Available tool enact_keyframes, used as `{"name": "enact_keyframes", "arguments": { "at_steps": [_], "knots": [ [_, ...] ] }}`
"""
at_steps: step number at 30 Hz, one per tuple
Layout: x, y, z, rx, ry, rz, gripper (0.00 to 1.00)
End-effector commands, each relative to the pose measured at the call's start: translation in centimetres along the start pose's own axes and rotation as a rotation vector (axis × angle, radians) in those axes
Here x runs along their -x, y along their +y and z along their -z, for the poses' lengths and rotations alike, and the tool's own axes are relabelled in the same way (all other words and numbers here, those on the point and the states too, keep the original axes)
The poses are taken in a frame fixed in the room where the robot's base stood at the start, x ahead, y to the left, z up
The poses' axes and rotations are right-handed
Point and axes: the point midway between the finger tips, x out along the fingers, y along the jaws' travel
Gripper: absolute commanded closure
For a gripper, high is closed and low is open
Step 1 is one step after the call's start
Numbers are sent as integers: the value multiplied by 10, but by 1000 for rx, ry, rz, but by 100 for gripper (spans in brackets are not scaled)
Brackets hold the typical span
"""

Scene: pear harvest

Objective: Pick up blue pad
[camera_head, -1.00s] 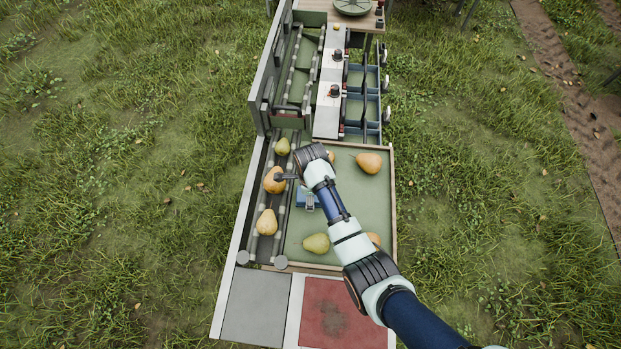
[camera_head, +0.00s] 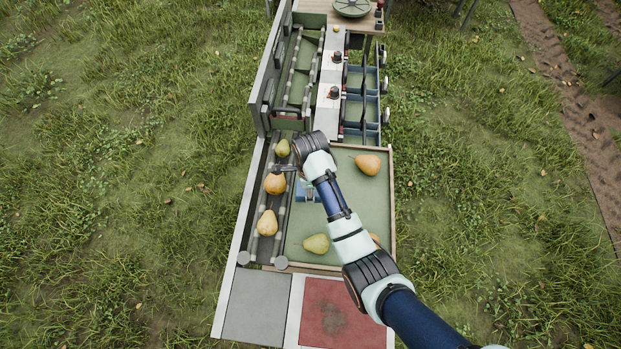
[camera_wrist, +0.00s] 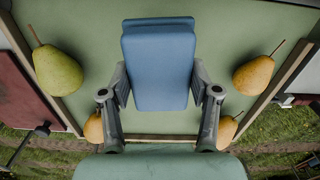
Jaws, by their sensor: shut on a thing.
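The blue pad (camera_wrist: 158,65) is a flat block with rounded edges, centred in the wrist view. A finger of my gripper (camera_wrist: 160,88) is at each side of it, and the gripper is shut on it. In the head view the blue pad (camera_head: 308,191) shows partly under my wrist, over the left part of the green tray floor. The tray floor shows beneath the pad in the wrist view. I cannot tell how high the pad is above it.
The tray (camera_head: 392,215) has a raised rim. A green pear (camera_head: 317,243) and an orange pear (camera_head: 368,164) lie in it. Several pears, one orange (camera_head: 274,184), lie on the roller lane at left. A red pad (camera_head: 333,312) and grey pad (camera_head: 256,307) are in front.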

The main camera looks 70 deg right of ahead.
Motion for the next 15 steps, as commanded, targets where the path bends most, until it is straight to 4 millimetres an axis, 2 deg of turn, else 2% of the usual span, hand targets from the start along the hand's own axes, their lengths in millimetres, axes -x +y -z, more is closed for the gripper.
{"name": "enact_keyframes", "arguments": {
  "at_steps": [1,5,6,8,12,15],
  "knots": [
    [22,-2,-1,0,-3,7,74],
    [73,-2,-1,0,-3,7,74],
    [91,-1,0,0,-2,4,74],
    [111,0,0,0,0,1,74],
    [134,0,0,0,0,0,74],
    [142,0,0,0,0,0,74]
  ]
}}
